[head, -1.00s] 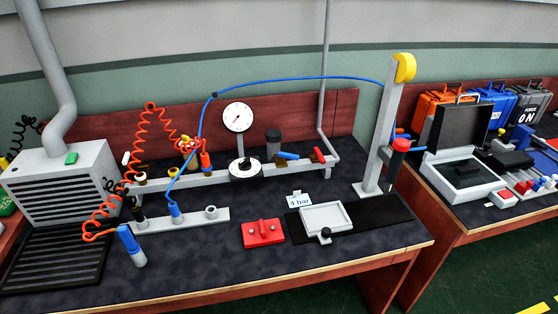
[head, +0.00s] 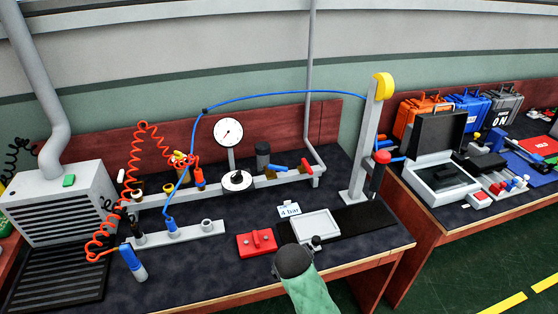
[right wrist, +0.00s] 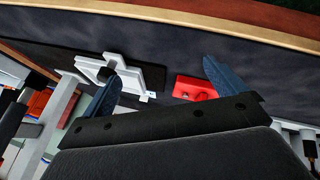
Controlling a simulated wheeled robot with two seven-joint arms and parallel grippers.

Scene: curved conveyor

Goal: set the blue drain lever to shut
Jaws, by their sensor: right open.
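The blue lever (head: 278,168) sits on the grey pipe rail at the back of the bench, left of a red lever (head: 306,165). It lies roughly along the rail, tilted slightly; its exact setting is too small to tell. My right arm, with a green sleeve and dark wrist, enters the head view at the bottom, in front of the bench and well short of the lever. My right gripper (right wrist: 162,66) shows two blue fingers spread apart and empty in the right wrist view. The lever cannot be made out there. My left gripper is not in view.
A red block (head: 256,243), a white tray (head: 293,228) with a black knob and a "4 bar" card (head: 289,209) lie before the rail. A blue hose arches overhead.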

